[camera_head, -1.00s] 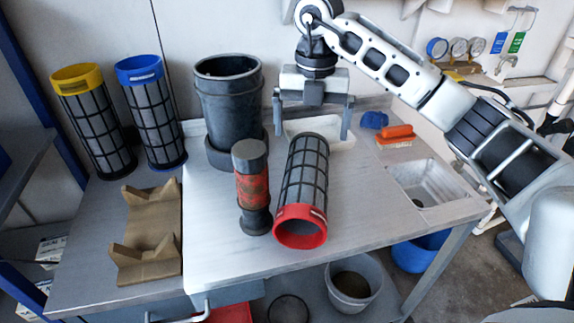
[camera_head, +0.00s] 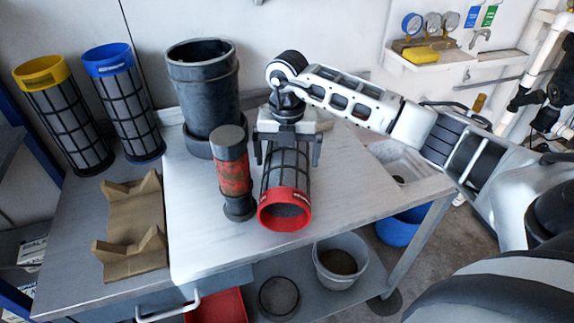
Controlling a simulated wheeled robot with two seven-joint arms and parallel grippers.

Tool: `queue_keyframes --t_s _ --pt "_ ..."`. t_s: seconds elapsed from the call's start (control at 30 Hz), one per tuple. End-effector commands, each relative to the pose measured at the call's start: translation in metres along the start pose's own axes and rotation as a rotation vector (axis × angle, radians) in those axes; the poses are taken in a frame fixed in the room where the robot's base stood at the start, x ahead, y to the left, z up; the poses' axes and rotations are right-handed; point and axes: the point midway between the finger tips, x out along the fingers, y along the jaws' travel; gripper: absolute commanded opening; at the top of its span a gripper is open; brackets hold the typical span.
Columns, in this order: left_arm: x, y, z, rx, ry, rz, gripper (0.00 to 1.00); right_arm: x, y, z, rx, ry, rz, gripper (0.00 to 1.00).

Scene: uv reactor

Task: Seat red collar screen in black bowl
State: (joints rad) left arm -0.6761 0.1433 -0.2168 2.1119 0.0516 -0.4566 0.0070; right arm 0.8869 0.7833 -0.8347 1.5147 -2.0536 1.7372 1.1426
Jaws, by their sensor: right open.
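The red collar screen (camera_head: 285,208) lies on the bench, a dark mesh cylinder with its red collar facing the front. The black bowl (camera_head: 204,90) stands upright at the back of the bench, left of the screen, with a wider dark base. My right gripper (camera_head: 287,160) is open and above the far half of the screen, its two fingers one on each side of the cylinder. The gripper hides the screen's far end. I cannot tell whether the fingers touch it. My left gripper is not in view.
A black and rusty-red cylinder (camera_head: 233,178) stands close left of the screen. A wooden cradle (camera_head: 135,228) is at the left. Yellow-collar (camera_head: 70,115) and blue-collar (camera_head: 128,105) screens stand behind it. A sink (camera_head: 400,163) is at the right. Buckets sit below the bench.

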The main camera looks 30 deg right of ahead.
Motion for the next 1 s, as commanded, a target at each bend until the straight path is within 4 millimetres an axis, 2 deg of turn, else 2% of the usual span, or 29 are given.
queue_keyframes --t_s 0.1,0.2,0.43,0.47,0.57,0.6,0.63,0.67,1.0 --pt "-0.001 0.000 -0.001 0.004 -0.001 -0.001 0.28 0.017 0.001 -0.001 0.000 0.002 -0.001 1.00" --pt "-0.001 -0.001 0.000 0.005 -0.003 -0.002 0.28 0.025 0.001 0.000 -0.001 0.001 0.000 1.00" --pt "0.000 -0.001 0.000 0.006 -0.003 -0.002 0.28 0.027 0.001 0.000 -0.001 0.000 0.001 1.00" --pt "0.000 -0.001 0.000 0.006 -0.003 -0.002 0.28 0.026 0.001 0.000 -0.001 0.000 0.001 0.94" --pt "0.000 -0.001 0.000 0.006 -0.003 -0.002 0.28 0.026 0.001 0.000 -0.001 0.000 0.001 0.67" --pt "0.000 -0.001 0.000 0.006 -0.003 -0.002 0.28 0.026 0.001 0.000 -0.001 0.000 0.001 0.62" --pt "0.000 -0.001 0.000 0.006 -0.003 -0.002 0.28 0.025 0.001 0.000 -0.001 -0.001 0.002 0.62" --pt "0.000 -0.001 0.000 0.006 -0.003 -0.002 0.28 0.025 0.001 0.000 -0.001 -0.001 0.002 0.58" --pt "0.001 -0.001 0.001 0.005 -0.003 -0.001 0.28 0.018 0.001 0.001 0.000 -0.004 0.004 0.58"
